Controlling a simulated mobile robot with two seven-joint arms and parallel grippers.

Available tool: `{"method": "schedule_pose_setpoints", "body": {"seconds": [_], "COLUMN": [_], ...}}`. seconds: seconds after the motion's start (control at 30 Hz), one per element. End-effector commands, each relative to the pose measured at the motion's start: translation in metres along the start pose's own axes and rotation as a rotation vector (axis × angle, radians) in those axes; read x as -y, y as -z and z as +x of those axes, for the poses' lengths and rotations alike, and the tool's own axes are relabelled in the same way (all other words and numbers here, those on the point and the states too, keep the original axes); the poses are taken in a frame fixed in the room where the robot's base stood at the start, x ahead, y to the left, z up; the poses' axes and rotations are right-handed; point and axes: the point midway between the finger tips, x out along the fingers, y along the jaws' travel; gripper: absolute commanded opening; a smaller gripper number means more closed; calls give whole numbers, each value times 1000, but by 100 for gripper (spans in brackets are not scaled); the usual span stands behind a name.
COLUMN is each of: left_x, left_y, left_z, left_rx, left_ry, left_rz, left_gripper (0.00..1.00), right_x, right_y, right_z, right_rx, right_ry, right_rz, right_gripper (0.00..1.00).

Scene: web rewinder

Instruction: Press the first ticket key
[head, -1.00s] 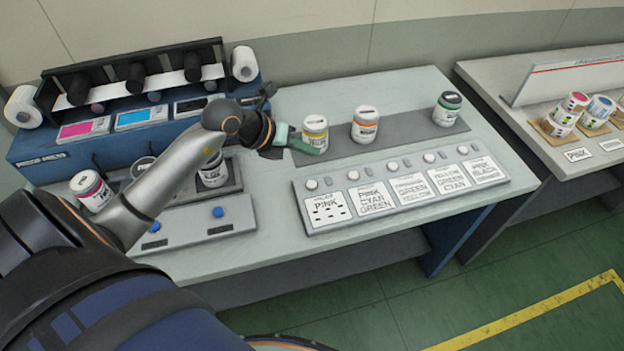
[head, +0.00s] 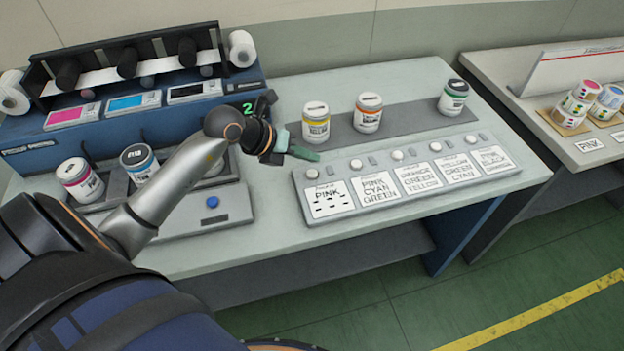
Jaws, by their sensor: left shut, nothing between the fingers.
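The ticket panel (head: 405,182) is a grey sloped box near the table's front edge, with a row of white cards and a round white key above each. My left gripper (head: 312,155) has teal fingers that are shut and empty. Its tips show just above the panel's upper left corner, a little behind the first key and apart from it in the picture. The exact height of the tips is hard to tell. My right gripper is not in view.
Yellow (head: 316,124), orange (head: 367,115) and green (head: 453,98) cans stand on a dark strip behind the panel. Pink (head: 80,180) and blue (head: 139,164) cans stand in a tray at left. The blue proof press (head: 60,150) is behind.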

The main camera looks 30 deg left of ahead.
Motion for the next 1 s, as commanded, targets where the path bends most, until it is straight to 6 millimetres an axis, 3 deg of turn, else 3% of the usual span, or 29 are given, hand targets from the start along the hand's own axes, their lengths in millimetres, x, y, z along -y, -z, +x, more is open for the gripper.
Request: {"method": "schedule_pose_setpoints", "body": {"seconds": [0.2, 1.0], "left_x": [-13, -13], "left_y": [12, 12], "left_z": [17, 17], "left_rx": [0, 1], "left_ry": [-1, 0], "left_rz": [0, 1], "left_gripper": [0, 0], "right_x": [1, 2], "right_y": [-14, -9], "right_z": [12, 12], "right_rx": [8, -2], "right_ry": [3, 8], "right_rz": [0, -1], "right_gripper": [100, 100]}}
